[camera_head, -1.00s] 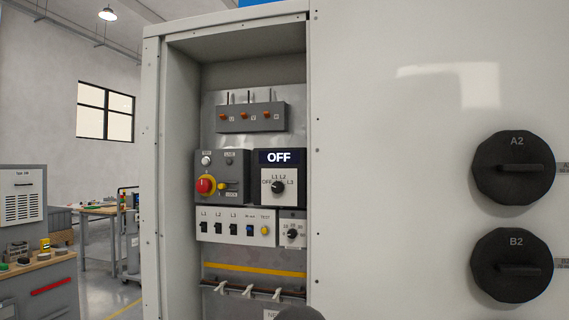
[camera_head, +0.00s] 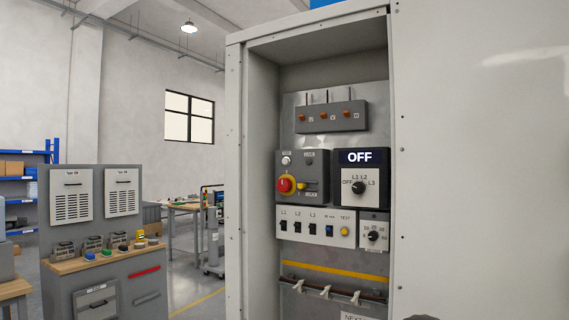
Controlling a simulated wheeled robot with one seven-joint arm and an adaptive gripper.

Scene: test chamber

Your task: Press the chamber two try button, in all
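I see no button clearly labelled as the chamber two try button. In the head view, the open grey cabinet has a round yellow button (camera_head: 344,231) under a label reading TEST. My gripper does not show. A dark rounded shape at the bottom edge is cut off and I cannot tell what it is.
The cabinet holds a red knob on yellow (camera_head: 286,184), an OFF display (camera_head: 360,157), a selector dial (camera_head: 359,188) and black switches (camera_head: 298,227). The smooth cabinet side (camera_head: 480,170) fills the right. A workbench (camera_head: 185,207) stands behind. Floor shows between console and cabinet.

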